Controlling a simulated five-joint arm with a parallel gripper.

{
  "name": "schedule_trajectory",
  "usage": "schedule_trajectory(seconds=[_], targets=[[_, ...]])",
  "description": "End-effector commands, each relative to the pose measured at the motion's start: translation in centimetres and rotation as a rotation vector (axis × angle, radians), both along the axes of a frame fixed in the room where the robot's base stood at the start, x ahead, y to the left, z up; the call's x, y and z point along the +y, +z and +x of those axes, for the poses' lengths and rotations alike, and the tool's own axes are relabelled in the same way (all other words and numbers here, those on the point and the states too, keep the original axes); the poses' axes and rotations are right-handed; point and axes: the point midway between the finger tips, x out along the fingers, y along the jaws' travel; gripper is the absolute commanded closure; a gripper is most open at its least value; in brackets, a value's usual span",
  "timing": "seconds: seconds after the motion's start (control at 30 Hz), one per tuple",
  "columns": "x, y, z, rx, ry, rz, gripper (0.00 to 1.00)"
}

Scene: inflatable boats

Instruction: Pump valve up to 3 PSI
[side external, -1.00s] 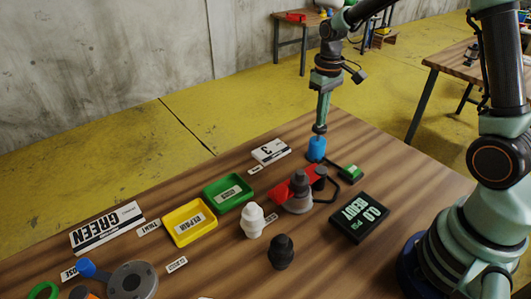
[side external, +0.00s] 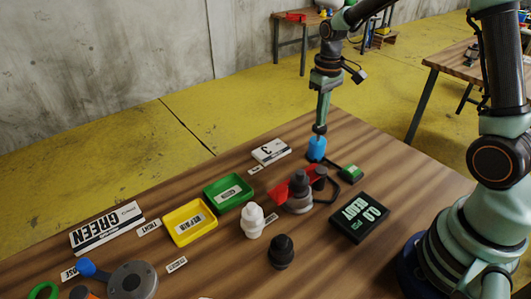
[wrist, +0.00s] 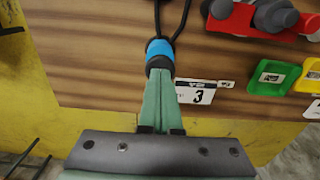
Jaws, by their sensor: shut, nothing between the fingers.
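My gripper (side external: 320,127) points down with its fingers together, its tips at the top of an upright blue cylinder (side external: 316,148). In the wrist view the shut fingers (wrist: 160,76) meet the cylinder's dark end, and its blue band (wrist: 158,48) lies just beyond; whether they touch is unclear. A black hose (side external: 335,196) runs by the cylinder. A dark valve-like part (side external: 299,184) stands on a grey round base with red flaps. A white card (side external: 270,151) reads "3".
A green-topped block (side external: 350,173) is right of the cylinder. Green (side external: 238,201) and yellow (side external: 176,239) trays, a white piece (side external: 252,222), a black piece (side external: 281,254) and a "GREEN" sign (side external: 107,228) stand toward the left and front. The table's far edge is close behind the cylinder.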

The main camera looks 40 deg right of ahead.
Motion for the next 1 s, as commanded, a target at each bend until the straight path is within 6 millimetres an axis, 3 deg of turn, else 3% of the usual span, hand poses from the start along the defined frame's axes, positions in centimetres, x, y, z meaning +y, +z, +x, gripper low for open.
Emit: schedule_trajectory(seconds=[0.47,1.0], targets=[[0.0,-0.1,0.0,0.0,0.0,0.0,1.0],[0.0,-2.1,0.0,0.002,0.0,0.0,1.0]])
